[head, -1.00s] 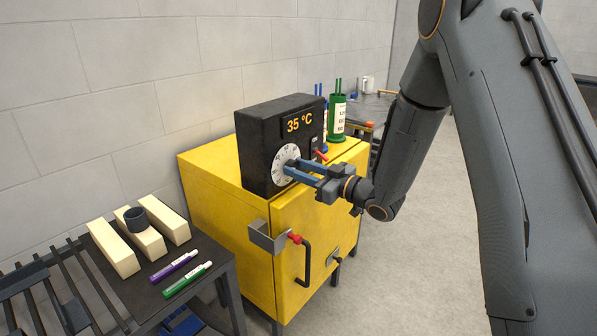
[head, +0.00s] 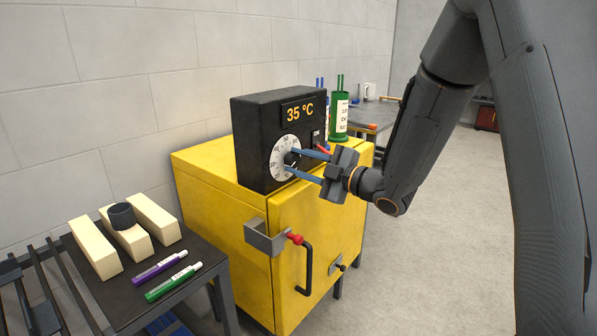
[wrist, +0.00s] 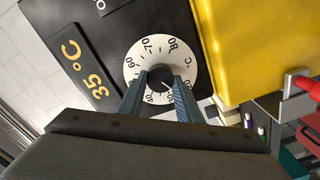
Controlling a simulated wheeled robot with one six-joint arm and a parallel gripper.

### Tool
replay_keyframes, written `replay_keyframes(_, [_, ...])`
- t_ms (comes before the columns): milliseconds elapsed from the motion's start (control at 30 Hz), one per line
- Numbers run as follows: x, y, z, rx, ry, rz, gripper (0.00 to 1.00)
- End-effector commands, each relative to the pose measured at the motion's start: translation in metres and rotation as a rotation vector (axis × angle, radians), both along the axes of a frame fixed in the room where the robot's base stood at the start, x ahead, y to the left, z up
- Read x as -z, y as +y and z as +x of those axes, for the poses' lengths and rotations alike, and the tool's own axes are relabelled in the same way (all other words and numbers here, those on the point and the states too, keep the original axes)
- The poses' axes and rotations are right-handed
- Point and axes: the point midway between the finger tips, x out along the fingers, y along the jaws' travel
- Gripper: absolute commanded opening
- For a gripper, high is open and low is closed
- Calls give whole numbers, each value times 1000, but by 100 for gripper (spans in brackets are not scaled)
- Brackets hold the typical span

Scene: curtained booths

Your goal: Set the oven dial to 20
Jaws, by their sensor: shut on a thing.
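The oven dial is a round white plate (head: 277,166) with black numbers on the front of a black control box (head: 252,118). Its dark knob (wrist: 160,78) is in the middle. The display (head: 300,112) reads 35 °C. My gripper (head: 290,162) is shut on the knob, with one blue finger above the other in the head view. In the wrist view the fingers (wrist: 160,84) stand on either side of the knob, and 70 and 80 show on the far side of the plate. Fingers and knob hide part of the scale, and I cannot read the pointer.
The box sits on a yellow oven (head: 215,180) with a black door handle (head: 307,268) and a red-knobbed latch (head: 295,239). A green container (head: 340,112) stands behind. A dark table (head: 75,262) with blocks and pens is at left. Floor at right is clear.

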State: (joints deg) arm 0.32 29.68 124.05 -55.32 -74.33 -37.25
Motion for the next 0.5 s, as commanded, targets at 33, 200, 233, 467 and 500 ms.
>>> replay_keyframes(33, [2,-1,2,3,-32,-23,9])
replay_keyframes(200, [3,-1,2,4,-122,-95,9])
replay_keyframes(233, [3,-1,1,4,-134,-104,9])
replay_keyframes(467, [2,-1,1,4,-208,-162,9])
replay_keyframes(500, [2,-1,1,4,-215,-168,9])
